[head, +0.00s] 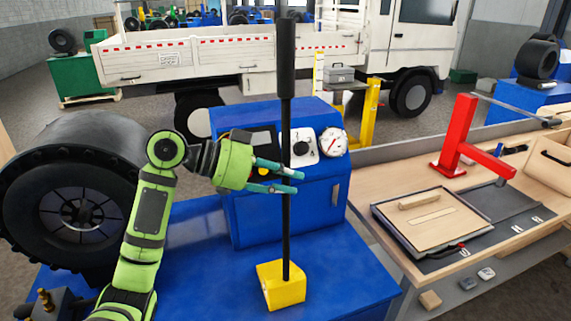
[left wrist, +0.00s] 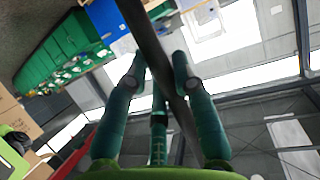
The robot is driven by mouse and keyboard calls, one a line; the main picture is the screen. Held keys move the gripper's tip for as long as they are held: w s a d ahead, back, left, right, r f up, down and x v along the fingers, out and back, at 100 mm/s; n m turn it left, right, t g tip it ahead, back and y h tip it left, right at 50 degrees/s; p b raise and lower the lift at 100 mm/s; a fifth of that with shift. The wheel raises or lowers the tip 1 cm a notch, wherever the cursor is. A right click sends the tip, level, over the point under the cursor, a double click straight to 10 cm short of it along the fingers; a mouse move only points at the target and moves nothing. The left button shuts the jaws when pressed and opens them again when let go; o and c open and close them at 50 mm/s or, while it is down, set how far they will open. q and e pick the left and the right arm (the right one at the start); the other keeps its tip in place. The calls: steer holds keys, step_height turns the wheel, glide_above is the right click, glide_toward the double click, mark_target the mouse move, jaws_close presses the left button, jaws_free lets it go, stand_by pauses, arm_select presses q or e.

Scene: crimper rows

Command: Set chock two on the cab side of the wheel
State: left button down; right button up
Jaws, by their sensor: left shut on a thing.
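A yellow chock (head: 281,286) sits at the lower end of a long upright black handle (head: 286,228) with a thick black grip on top. My left gripper (head: 295,182) is shut on this handle about midway up. In the left wrist view the handle (left wrist: 150,40) passes between the fingers of the gripper (left wrist: 158,75). The chock appears over the blue bench top; I cannot tell whether it touches it. The white truck (head: 230,60) stands behind, its cab on the right. Its rear wheel (head: 200,115) is partly hidden by the blue machine; its front wheel (head: 410,95) shows below the cab.
A blue machine (head: 335,200) with a gauge stands on the blue bench (head: 190,245), right behind the handle. A large black tire (head: 75,195) is at left. A yellow post (head: 371,112) stands before the truck. A wooden workbench (head: 400,180) with a red press (head: 460,135) is at right.

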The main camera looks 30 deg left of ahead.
arm_select(q)
steer(key=shift+r, duration=0.2)
steer(key=c, duration=1)
jaws_free()
steer(key=shift+s+f, duration=0.1)
steer(key=shift+f, duration=0.1)
steer(key=shift+s+d, duration=0.1)
steer(key=shift+d, duration=0.05)
steer(key=shift+r, duration=0.1)
steer(key=shift+a, duration=0.25)
steer(key=b+v, duration=0.5)
steer(key=v, duration=0.5)
steer(key=shift+s+a+b, duration=0.2)
steer(key=shift+b, duration=0.1)
steer(key=shift+o, duration=0.5)
steer(key=shift+s+a+r, duration=0.35)
steer(key=shift+r, duration=0.05)
